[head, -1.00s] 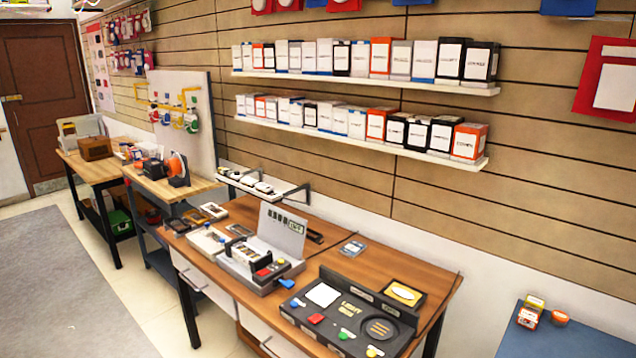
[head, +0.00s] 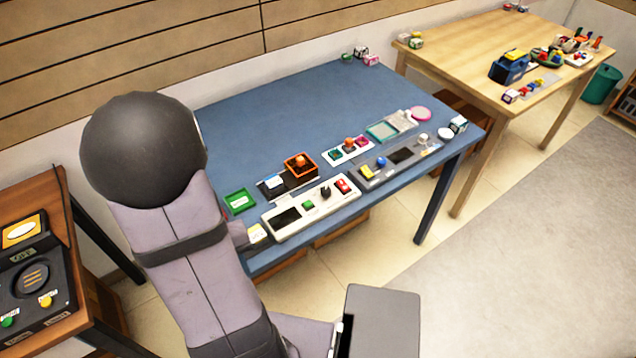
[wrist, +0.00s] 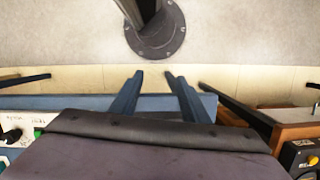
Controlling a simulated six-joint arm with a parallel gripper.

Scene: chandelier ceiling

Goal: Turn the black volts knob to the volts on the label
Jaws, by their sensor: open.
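In the head view a pale panel (head: 290,217) lies on the blue table, with a dark window, a green button, a black knob (head: 326,192) and a red switch. The black knob stands between the green button and the red switch. Its label and the knob's pointing direction are too small to read. Part of the panel shows at the left edge of the wrist view (wrist: 10,150). My gripper (wrist: 154,72) shows two dark blue fingers in the wrist view, apart, with nothing between them. It is well away from the knob.
A grey panel (head: 403,154) with a blue knob lies beside it on the blue table (head: 270,115). An orange-framed box (head: 299,163) and green tray (head: 239,201) sit behind. A wooden table (head: 440,50) stands right. My arm covers the table's left end.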

